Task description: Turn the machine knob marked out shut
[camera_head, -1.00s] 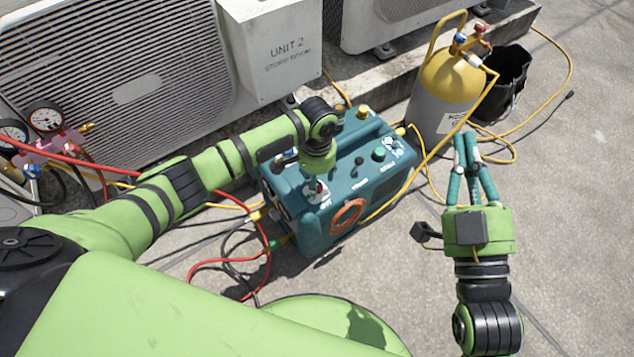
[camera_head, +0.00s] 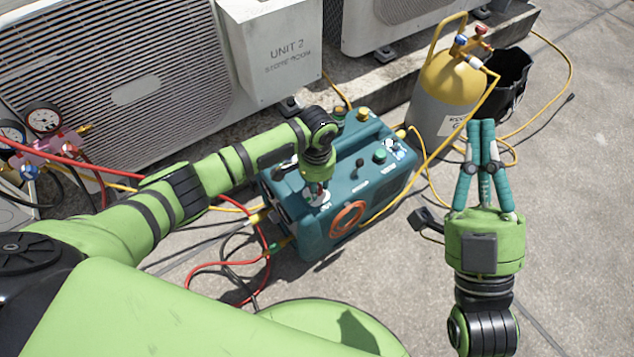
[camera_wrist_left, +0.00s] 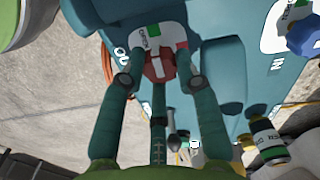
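The teal machine (camera_head: 375,190) stands on the concrete. Its red knob (camera_wrist_left: 158,66) sits on a white label reading OPEN, with OUT lettered beside it in the left wrist view. My left gripper (camera_head: 317,195) is over this knob and mostly hides it in the head view. In the left wrist view its fingertips (camera_wrist_left: 160,58) lie on both sides of the knob, with the third finger below. Whether they press on it is unclear. My right gripper (camera_head: 481,124) is right of the machine, empty, its fingertips together.
A yellow-topped cylinder (camera_head: 447,85) and a black bucket (camera_head: 508,80) stand behind the machine. Condenser units (camera_head: 120,75) line the back. Red hoses (camera_head: 225,268) and yellow hoses lie around the machine. Pressure gauges (camera_head: 44,117) are at the left. Bare concrete lies at the right.

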